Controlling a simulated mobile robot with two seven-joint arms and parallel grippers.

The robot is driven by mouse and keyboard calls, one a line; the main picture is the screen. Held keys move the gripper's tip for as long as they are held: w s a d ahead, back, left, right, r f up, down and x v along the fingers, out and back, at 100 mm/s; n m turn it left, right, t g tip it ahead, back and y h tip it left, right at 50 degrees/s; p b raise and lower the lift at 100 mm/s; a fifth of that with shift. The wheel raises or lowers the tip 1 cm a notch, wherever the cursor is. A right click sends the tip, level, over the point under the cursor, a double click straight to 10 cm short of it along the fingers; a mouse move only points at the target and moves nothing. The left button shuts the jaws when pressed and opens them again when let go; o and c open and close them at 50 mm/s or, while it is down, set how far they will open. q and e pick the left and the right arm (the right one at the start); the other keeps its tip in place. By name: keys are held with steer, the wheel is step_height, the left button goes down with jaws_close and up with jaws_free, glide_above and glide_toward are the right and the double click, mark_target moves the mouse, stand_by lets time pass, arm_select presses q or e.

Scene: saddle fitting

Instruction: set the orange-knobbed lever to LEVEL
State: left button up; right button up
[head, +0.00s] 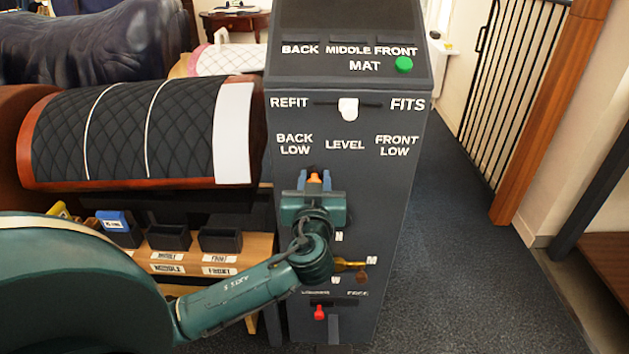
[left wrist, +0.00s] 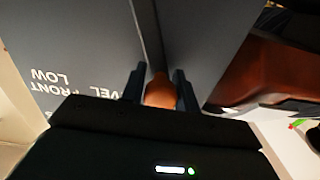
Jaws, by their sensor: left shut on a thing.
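The orange knob (head: 314,178) of the lever is on the front of the dark grey panel, below the labels. It sits between the BACK LOW label (head: 295,145) and the LEVEL label (head: 345,145); FRONT LOW (head: 397,145) is farther right. My left gripper (head: 314,181) is shut on the knob, with a blue-grey finger on each side. In the left wrist view the orange knob (left wrist: 160,92) is between the two dark fingers, with the lever's grey rod beyond it. The lever's lower part is hidden behind my gripper. My right gripper is not in view.
Above is a white slider knob (head: 348,108) between REFIT and FITS, and a green button (head: 404,65). Below are a brass-coloured lever (head: 349,264) and a red knob (head: 320,312). A quilted black saddle pad (head: 120,133) lies left of the panel. Carpet is clear at right.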

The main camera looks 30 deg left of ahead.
mark_target(343, 166)
arm_select(q)
jaws_close()
steer(key=w+d+m, duration=0.1)
steer(key=d, duration=0.1)
steer(key=w+d+r+m+p, duration=0.1)
steer(key=m, duration=0.1)
steer(key=shift+w+d+r+m+p, duration=0.15)
steer(key=shift+d+m+p, duration=0.15)
steer(key=shift+d, duration=0.1)
steer(key=shift+w+d+m, duration=0.35)
steer(key=shift+d+m, duration=0.15)
steer(key=shift+m, duration=0.2)
steer(key=o, duration=0.6)
jaws_free()
